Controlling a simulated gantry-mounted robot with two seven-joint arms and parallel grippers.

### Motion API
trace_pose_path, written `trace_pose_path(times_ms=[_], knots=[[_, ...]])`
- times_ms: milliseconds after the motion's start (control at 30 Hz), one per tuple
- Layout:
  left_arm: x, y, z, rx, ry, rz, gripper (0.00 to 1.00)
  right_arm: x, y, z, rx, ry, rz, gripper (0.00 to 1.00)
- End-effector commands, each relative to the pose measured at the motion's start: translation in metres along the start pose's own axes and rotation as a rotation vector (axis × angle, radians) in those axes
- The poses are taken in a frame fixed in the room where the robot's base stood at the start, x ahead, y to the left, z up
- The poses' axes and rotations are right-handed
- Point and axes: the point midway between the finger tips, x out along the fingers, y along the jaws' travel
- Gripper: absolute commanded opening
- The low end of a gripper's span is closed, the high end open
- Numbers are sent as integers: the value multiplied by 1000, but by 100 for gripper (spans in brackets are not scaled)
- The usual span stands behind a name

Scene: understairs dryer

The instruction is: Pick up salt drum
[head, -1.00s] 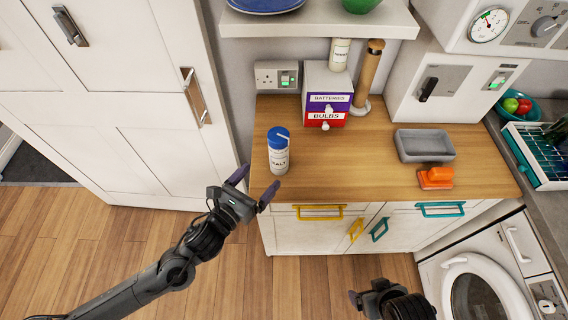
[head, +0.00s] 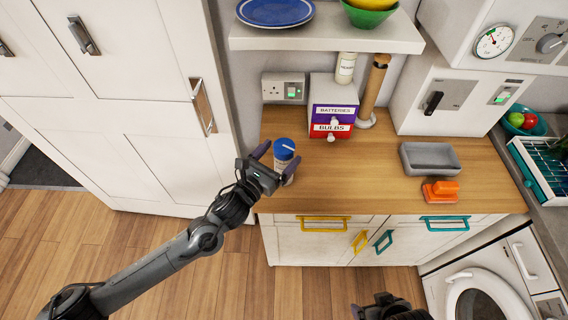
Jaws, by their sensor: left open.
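The salt drum (head: 284,153) is a white cylinder with a blue lid, upright on the wooden worktop (head: 340,187) near its left front corner. My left gripper (head: 277,160) is open right at the drum, with a finger to each side of it in the picture. The gripper hides the lower part of the drum and its label, so I cannot tell whether the fingers touch it. My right gripper (head: 372,306) is low at the bottom edge, in front of the cabinet and far from the drum; its fingers do not show clearly.
Behind the drum stand a drawer box (head: 333,113) labelled batteries and bulbs, and a wooden cylinder (head: 374,88). A grey tray (head: 430,159) and an orange brush (head: 440,192) lie to the right. A shelf (head: 325,38) overhangs the back. The middle worktop is clear.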

Motion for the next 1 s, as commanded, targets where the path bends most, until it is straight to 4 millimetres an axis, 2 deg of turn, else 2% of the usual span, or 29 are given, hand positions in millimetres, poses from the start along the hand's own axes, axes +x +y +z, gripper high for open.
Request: trace_pose_path(times_ms=[200,500,567,1000], knots=[[22,-1,1,0,0,0,92,-5,1,-2,0,0,1,88],[25,-1,0,0,0,0,92,-5,0,-2,3,0,-2,88],[25,-1,0,0,0,0,85,-5,-1,-2,5,0,-3,88],[25,0,0,0,0,0,17,-5,-2,-2,9,0,-7,88]])
